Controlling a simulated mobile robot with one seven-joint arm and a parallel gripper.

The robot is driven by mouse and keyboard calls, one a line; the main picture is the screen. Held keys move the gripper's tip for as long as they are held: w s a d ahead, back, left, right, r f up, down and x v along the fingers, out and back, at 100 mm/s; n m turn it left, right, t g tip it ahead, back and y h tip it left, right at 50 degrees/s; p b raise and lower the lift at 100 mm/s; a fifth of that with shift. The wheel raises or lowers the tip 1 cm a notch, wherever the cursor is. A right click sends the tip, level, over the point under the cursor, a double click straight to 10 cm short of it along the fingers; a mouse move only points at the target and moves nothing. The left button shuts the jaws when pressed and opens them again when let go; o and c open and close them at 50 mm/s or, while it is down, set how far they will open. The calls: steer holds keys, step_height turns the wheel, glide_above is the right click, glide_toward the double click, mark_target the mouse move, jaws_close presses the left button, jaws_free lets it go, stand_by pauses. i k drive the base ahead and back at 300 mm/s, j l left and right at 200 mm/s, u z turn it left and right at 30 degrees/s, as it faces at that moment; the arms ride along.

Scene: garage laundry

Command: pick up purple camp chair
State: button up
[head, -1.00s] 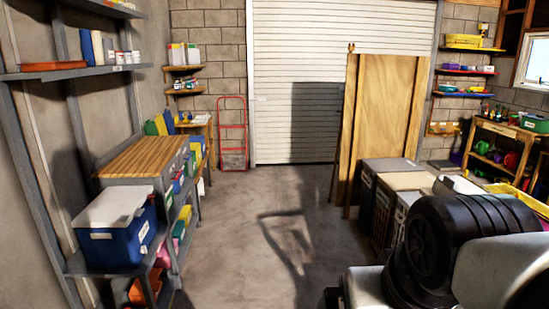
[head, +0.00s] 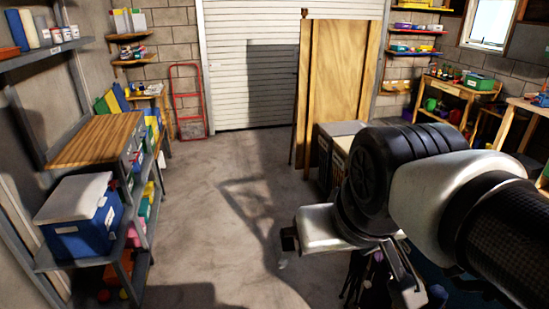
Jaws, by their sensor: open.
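My gripper (head: 345,245) hangs at the end of my arm in the lower right of the head view, pointing down over the floor. Its jaws are open, but the fingertips are mostly hidden by the hand and wrist. A dark bundle with thin legs and some purple (head: 376,272) shows just under and behind the hand. It may be the purple camp chair, but most of it is hidden by my gripper and arm. I cannot tell whether the gripper touches it.
A blue cooler with a white lid (head: 82,215) stands on the left shelving, beside a wood-topped cabinet (head: 97,140). A wooden panel (head: 340,85) leans near the shutter door (head: 290,30), with grey-topped bins (head: 341,129) beside it. The middle floor (head: 215,210) is clear.

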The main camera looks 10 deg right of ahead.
mark_target(358, 263)
steer(key=z, duration=1.65)
steer(key=i+j+z, duration=0.15)
steer(key=z, duration=0.2)
steer(key=i+j+z, duration=0.1)
steer(key=j+z, duration=0.55)
steer(key=i+j+z, duration=0.15)
steer(key=j, duration=0.45)
steer(key=j+z, duration=0.15)
steer(key=j, duration=1.55)
steer(key=i, duration=0.1)
